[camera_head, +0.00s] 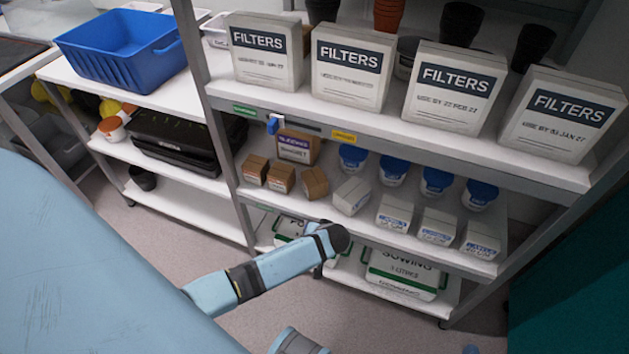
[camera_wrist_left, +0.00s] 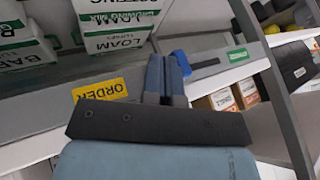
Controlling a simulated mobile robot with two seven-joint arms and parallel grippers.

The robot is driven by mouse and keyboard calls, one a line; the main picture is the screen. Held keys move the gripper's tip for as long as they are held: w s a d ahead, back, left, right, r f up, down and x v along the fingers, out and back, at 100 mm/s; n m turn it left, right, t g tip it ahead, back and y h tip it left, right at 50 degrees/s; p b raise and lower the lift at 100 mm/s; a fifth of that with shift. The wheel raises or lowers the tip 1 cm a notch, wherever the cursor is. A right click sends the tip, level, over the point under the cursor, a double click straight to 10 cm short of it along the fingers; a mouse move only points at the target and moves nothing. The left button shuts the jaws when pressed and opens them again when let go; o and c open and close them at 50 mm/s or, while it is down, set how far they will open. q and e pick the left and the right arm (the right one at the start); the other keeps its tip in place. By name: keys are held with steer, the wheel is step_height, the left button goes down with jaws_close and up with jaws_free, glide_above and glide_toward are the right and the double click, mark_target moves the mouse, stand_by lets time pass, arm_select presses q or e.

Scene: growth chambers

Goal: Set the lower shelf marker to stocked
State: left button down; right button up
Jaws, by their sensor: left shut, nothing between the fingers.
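The lower shelf marker is a bright blue slider (camera_wrist_left: 180,58) on a dark track (camera_wrist_left: 206,63) along the shelf edge, seen upside down in the left wrist view. A green label (camera_wrist_left: 237,56) is at the track's right end there, and a yellow ORDER label (camera_wrist_left: 100,91) is on the left. My left gripper (camera_wrist_left: 168,58) is shut and empty, its fingertips right at the slider on the ORDER side. Whether they touch it I cannot tell. In the head view my left arm hides the slider; the green label (camera_head: 263,207) shows left of it. My right gripper is not in view.
The shelf above has its own blue slider (camera_head: 272,124) near its green label (camera_head: 243,110), with a yellow label (camera_head: 343,137) to the right. Small boxes (camera_head: 281,178) and blue-lidded jars (camera_head: 393,170) stand above the lower edge. Bags (camera_head: 404,274) lie below it.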

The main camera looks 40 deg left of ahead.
arm_select(q)
steer(key=a, duration=0.1)
steer(key=p, duration=0.1)
steer(key=a+p, duration=0.1)
steer(key=shift+s+a+r, duration=0.3)
steer(key=shift+s+a, duration=0.05)
steer(key=a, duration=0.1)
steer(key=a+p, duration=0.1)
steer(key=a, duration=0.1)
steer(key=s+a, duration=0.1)
steer(key=shift+a+f+p, duration=0.25)
steer(key=shift+a+p, duration=0.05)
steer(key=shift+a, duration=0.1)
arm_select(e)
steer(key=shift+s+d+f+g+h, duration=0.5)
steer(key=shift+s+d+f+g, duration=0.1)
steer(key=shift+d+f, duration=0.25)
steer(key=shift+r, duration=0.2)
